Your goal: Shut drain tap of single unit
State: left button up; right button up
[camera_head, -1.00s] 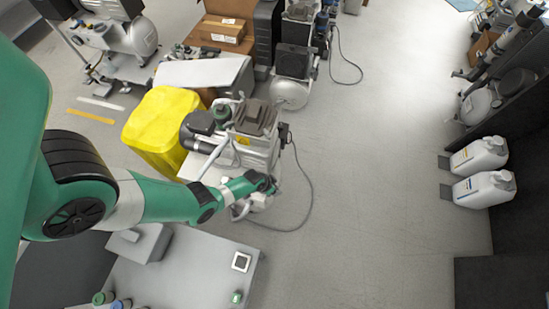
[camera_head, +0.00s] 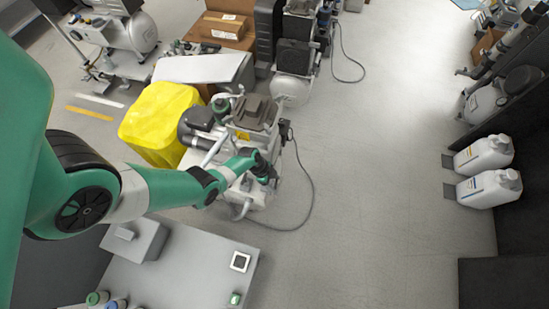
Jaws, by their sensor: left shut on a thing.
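The single compressor unit (camera_head: 256,116), with a dark motor and a pale frame, stands in the middle of the view beside a yellow container. My left arm reaches in from the left, and my left gripper (camera_head: 268,176) is at the front right of the unit, low against it. The gripper is shut on a small part there, which I take for the drain tap. The tap itself is hidden by the gripper and too small to make out, so its angle cannot be told. My right gripper is not in view.
A yellow container (camera_head: 158,122) stands left of the unit. A grey bench (camera_head: 195,262) lies in front. A black cable (camera_head: 312,190) loops on the floor at the right. White jugs (camera_head: 484,154) stand far right. The floor between is clear.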

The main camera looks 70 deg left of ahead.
pick_arm(q)
jog(key=shift+m, duration=0.5)
jog(key=o, duration=1.4)
jog(key=shift+c, duration=0.2)
jog(key=p+v, duration=1.1)
jog(key=p, duration=0.1)
jog(key=shift+a+r, duration=0.2)
jog(key=shift+r, duration=0.1)
